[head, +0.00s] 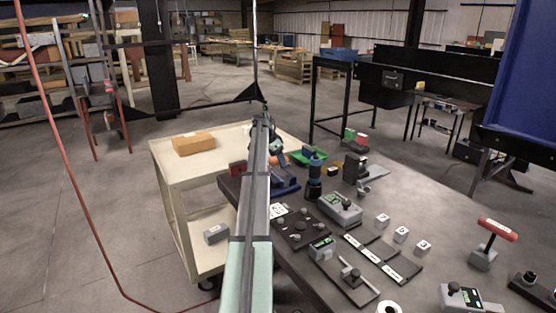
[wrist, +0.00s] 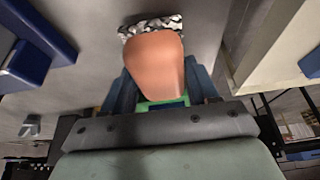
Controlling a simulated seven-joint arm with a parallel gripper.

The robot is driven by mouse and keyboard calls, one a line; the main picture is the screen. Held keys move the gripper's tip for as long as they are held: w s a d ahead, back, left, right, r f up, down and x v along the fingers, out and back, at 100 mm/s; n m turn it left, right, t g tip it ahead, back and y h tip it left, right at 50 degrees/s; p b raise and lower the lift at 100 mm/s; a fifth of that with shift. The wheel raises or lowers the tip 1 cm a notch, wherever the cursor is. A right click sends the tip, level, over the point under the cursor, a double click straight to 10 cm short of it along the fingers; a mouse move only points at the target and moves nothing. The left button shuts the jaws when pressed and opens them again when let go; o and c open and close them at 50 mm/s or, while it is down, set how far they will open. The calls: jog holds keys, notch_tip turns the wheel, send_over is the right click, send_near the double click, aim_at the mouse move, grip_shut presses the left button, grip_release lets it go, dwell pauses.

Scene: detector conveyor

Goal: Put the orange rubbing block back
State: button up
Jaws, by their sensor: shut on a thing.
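The orange rubbing block (wrist: 155,62) fills the middle of the wrist view, with a black-and-white speckled strip along its far end. My gripper (wrist: 162,78) is shut on it, with one blue finger on each side. In the head view, my gripper (head: 274,146) is at the far left end of the dark table, and a bit of the orange block (head: 281,160) shows beside my arm. A blue holder-like piece (head: 287,184) is on the table just nearer than the block. My arm partly hides this area, and I cannot tell the block's height above the table.
A cream cart (head: 228,140) with a cardboard box (head: 193,143) stands left of the dark table (head: 440,200). A green tray (head: 320,158), a dark blue-topped cylinder (head: 314,175) and a grey device (head: 340,208) are close on the right. Several white cubes stand farther right.

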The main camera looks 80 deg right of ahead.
jog(key=shift+f, duration=0.3)
jog(key=o, duration=1)
jog(key=v, duration=1.2)
jog(key=shift+s+r, duration=0.1)
jog(key=shift+r, duration=0.15)
